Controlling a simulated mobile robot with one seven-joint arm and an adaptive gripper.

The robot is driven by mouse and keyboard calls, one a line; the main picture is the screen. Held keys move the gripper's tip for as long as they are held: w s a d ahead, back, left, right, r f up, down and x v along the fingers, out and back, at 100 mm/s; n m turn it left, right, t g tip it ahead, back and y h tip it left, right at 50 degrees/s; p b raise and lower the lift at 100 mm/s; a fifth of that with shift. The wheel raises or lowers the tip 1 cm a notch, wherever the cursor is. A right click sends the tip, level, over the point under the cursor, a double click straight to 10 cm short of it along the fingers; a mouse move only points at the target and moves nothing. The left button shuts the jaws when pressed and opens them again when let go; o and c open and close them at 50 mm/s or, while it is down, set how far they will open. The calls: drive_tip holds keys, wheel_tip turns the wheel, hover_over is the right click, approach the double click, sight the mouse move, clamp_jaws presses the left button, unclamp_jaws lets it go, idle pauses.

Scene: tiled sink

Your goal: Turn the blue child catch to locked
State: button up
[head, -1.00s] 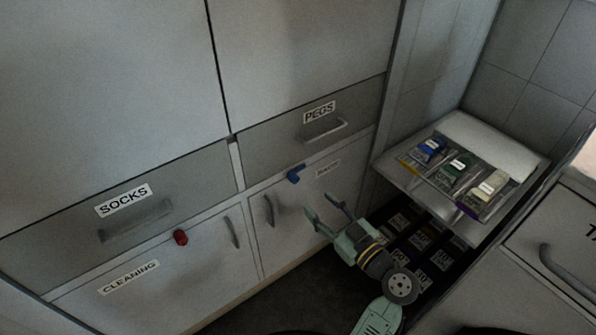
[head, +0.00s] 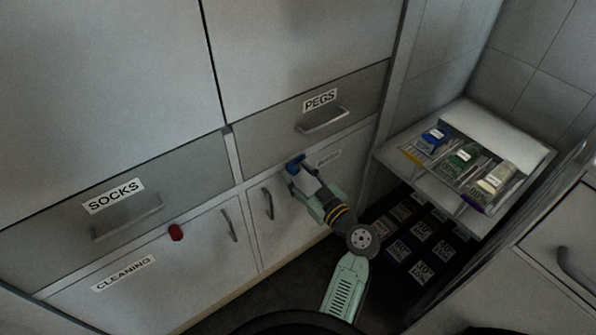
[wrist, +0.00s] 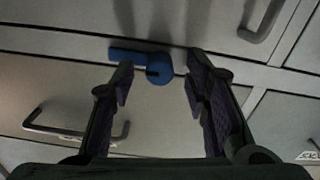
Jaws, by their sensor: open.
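The blue child catch (head: 294,162) sits on the strip between the PEGS drawer and the lower cupboard door, partly covered by my gripper in the head view. In the wrist view the catch (wrist: 159,70) shows a round knob with a flat lever pointing to the picture's left. My gripper (head: 301,176) is open right in front of the catch. In the wrist view the fingers of my gripper (wrist: 158,80) stand on either side of the knob, the left finger overlapping the area below the lever. I cannot tell whether either finger touches it.
The PEGS drawer handle (head: 322,120) projects just above the blue catch, and a door handle (head: 267,203) lies below left. An open shelf with several coloured items (head: 463,158) juts out at right.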

drive_tip(key=shift+w+a, duration=0.15)
drive_tip(key=shift+w, duration=0.05)
drive_tip(key=shift+c, duration=0.4)
clamp_jaws()
